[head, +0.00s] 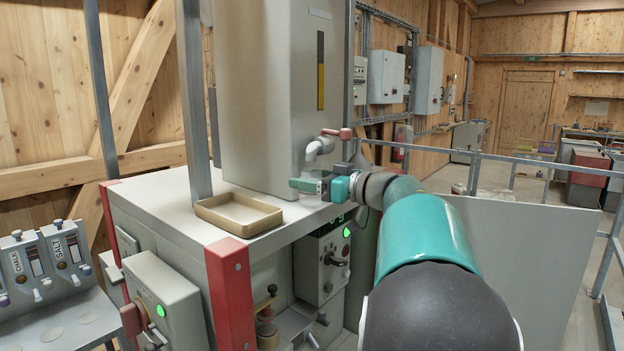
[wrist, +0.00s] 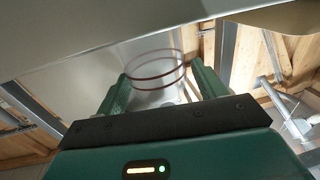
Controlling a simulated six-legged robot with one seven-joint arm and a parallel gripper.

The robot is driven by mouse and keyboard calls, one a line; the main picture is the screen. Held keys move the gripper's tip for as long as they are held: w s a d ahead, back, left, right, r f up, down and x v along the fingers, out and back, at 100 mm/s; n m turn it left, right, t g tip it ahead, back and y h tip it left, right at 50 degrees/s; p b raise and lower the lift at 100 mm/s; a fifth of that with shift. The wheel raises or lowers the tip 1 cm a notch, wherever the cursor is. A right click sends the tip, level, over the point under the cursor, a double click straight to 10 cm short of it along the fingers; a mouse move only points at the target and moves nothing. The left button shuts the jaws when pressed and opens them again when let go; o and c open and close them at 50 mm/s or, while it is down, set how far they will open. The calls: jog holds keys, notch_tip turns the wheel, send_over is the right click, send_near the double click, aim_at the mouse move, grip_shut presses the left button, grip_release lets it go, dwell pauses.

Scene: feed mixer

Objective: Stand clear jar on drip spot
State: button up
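The clear jar (wrist: 155,80) shows in the wrist view as a see-through shape with dark red rings, between the two green fingers of my gripper (wrist: 160,88). Both fingers appear to touch its sides. In the head view my gripper (head: 309,187) is just above the machine's pale top (head: 255,222), near its right edge, below a white elbow spout (head: 314,152) with a red-handled tap (head: 337,133). The jar is hard to make out there. I cannot tell whether its base touches the top. I cannot make out the drip spot.
A shallow tan tray (head: 238,213) sits left of my gripper on the same top. The tall grey tank (head: 265,100) stands close behind. A red corner post (head: 231,290) and a control box (head: 322,265) are below the edge. Railings (head: 540,165) stand at the right.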

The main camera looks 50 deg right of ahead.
jog(key=shift+r, duration=0.15)
jog(key=shift+s, duration=0.3)
jog(key=v, duration=1.1)
jog(key=shift+s, duration=0.25)
jog(key=shift+d, duration=0.1)
